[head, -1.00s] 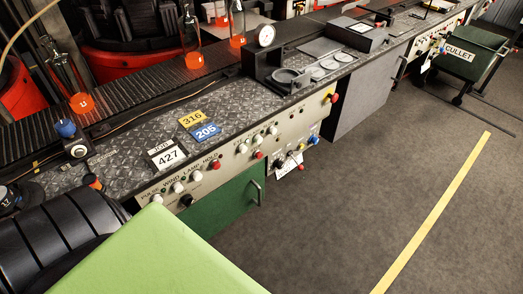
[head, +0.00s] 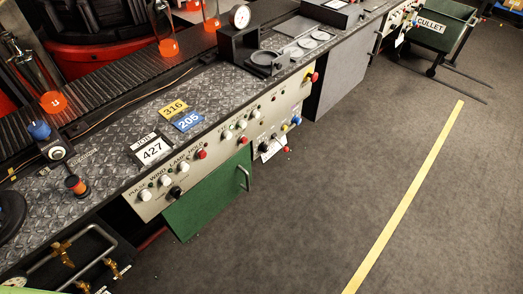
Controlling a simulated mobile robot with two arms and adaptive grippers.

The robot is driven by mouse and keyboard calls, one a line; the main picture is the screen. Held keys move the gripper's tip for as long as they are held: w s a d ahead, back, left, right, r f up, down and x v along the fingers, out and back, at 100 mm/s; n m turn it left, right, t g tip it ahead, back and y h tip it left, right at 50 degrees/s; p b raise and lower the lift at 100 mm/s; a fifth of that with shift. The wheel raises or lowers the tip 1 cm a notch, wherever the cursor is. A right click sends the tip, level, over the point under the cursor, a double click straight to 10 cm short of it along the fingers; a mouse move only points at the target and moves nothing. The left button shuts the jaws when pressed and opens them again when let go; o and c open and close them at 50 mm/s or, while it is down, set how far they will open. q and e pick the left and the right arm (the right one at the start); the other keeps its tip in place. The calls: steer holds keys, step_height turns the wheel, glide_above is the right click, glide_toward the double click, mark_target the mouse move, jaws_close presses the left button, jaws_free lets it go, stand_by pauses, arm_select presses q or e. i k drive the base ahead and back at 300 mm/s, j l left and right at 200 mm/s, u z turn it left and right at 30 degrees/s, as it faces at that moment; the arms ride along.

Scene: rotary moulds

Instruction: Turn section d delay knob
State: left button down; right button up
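The front control panel (head: 215,150) runs along the machine's front edge. Its near part has white knobs (head: 165,180), a red button (head: 201,155) and a black knob (head: 176,192). Farther along are more white knobs (head: 242,124), a red button (head: 243,141), a black knob (head: 264,148) and a blue knob (head: 297,121). A white tag (head: 270,150) hangs over part of this lower row. I cannot read which control is the section d delay knob. Another panel (head: 405,17) with small controls stands at the far end. Neither gripper is in view.
A green door (head: 212,195) with a handle is below the panel. A red mushroom button (head: 314,77) sits at its far corner. Bent pipes with brass fittings (head: 65,250) are at lower left. A green CULLET cart (head: 440,30) stands far right.

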mark_target(263, 147)
steer(key=i+l, duration=0.1)
steer(key=l, duration=0.25)
steer(key=i+l, duration=0.1)
steer(key=l, duration=0.3)
steer(key=i+l, duration=0.1)
steer(key=l, duration=0.25)
steer(key=i+l, duration=0.15)
steer(key=l, duration=0.25)
steer(key=i+l, duration=0.1)
steer(key=l, duration=0.25)
